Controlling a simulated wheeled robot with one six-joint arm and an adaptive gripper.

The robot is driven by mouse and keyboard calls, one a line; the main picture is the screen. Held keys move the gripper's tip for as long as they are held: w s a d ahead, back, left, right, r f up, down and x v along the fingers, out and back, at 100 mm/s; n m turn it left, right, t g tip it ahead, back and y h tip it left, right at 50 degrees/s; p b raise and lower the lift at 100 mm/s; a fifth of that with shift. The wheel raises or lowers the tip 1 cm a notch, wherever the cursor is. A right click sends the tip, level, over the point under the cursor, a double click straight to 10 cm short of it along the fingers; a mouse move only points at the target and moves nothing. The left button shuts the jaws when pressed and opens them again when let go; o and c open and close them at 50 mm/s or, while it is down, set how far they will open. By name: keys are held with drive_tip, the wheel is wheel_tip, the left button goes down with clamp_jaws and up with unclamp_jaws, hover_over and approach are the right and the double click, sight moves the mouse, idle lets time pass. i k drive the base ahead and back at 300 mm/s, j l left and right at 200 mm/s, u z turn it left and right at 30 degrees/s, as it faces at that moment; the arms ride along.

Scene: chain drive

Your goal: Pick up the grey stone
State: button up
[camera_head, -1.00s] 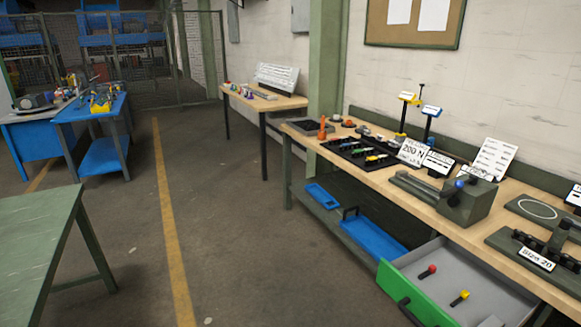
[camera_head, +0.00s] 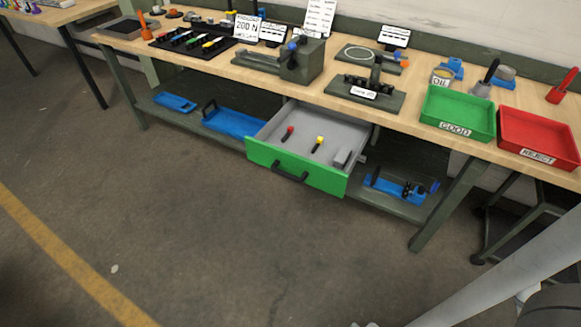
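A small grey block (camera_head: 342,158), which looks like the grey stone, is at the front right corner inside the open drawer (camera_head: 342,180). The drawer has a green front with a black handle and a light grey inside. A red-headed piece (camera_head: 289,131) and a yellow-headed piece (camera_head: 319,141) lie in the same drawer, to the left of the block. The light grey link of my arm crosses the lower right corner. My gripper's fingers do not show in this view.
The drawer juts out under the long wooden bench. On the bench stand a green GOOD tray (camera_head: 455,104), a red REJECT tray (camera_head: 535,130) and a grey vise-like fixture (camera_head: 300,62). Blue trays (camera_head: 235,122) sit on the lower shelf. The floor before the drawer is clear.

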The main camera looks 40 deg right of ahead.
sight(343, 155)
drive_tip(key=z, duration=2.9)
drive_tip(key=u, duration=1.8)
drive_tip(key=i+j+z, duration=0.35)
drive_tip(key=i+l, duration=0.05)
drive_tip(key=i, duration=0.1)
